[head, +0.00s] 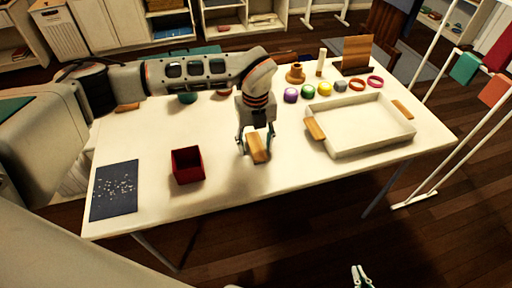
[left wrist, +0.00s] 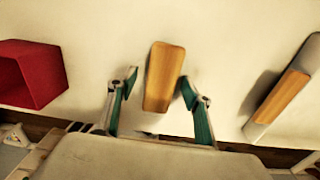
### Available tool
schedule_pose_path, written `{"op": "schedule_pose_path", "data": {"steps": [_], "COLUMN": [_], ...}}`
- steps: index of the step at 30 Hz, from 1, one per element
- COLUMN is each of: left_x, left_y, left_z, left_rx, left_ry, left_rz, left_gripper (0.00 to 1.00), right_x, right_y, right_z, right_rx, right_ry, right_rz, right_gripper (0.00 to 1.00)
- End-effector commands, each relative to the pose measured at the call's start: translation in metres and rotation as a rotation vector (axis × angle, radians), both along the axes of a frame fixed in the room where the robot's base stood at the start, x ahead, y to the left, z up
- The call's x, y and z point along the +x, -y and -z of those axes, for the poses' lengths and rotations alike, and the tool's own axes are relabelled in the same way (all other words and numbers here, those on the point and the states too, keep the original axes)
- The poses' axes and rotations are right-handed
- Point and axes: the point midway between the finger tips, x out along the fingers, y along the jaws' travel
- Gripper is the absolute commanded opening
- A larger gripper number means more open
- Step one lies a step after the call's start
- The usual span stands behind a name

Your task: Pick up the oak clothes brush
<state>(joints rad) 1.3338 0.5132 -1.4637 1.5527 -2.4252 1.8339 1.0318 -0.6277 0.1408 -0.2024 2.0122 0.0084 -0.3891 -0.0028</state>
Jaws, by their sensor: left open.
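The oak clothes brush (head: 259,154) is a small tan wooden block on the white table, left of the white tray. My left gripper (head: 256,143) is open and points down over it. In the left wrist view, the brush (left wrist: 163,77) lies lengthwise between the two spread fingers of the gripper (left wrist: 158,84), with gaps on both sides. Its underside is hidden. My right gripper (head: 362,277) shows only as small fingertips at the bottom edge of the head view, away from the table; its opening is unclear.
A red open box (head: 188,166) stands left of the brush, beside a dark speckled sheet (head: 114,190). The white tray (head: 362,147) with wooden handles is on the right. The table front is clear.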

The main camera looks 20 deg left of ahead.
Motion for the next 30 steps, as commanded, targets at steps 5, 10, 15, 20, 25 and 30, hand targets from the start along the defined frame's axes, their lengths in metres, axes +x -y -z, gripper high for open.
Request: {"op": "schedule_pose_path", "data": {"steps": [5, 10, 15, 20, 25, 30], "left_x": [0.001, 0.001, 0.001, 0.001, 0.001, 0.002], "left_y": [0.001, 0.001, 0.001, 0.001, 0.001, 0.001], "left_z": [0.003, 0.003, 0.003, 0.003, -0.001, -0.018], "left_rx": [-0.002, -0.002, -0.002, -0.001, -0.001, -0.001], "left_ry": [0.002, 0.002, 0.002, 0.002, 0.003, 0.007], "left_rz": [0.0, 0.0, 0.001, 0.001, 0.001, 0.002], "left_gripper": [0.5, 0.27, 0.07, 0.07, 0.07, 0.07], "right_x": [0.005, 0.005, 0.002, -0.003, -0.005, -0.004], "right_y": [0.003, 0.004, 0.003, 0.002, 0.0, 0.0], "right_z": [-0.003, -0.003, -0.002, 0.001, 0.001, -0.003], "right_rx": [-0.005, -0.005, -0.003, -0.002, 0.0, 0.002], "right_ry": [0.01, 0.01, 0.004, -0.003, -0.008, -0.005], "right_rz": [0.005, 0.005, 0.004, 0.002, 0.001, 0.001], "right_gripper": [0.0, 0.0, 0.0, 0.0, 0.0, 0.0]}}
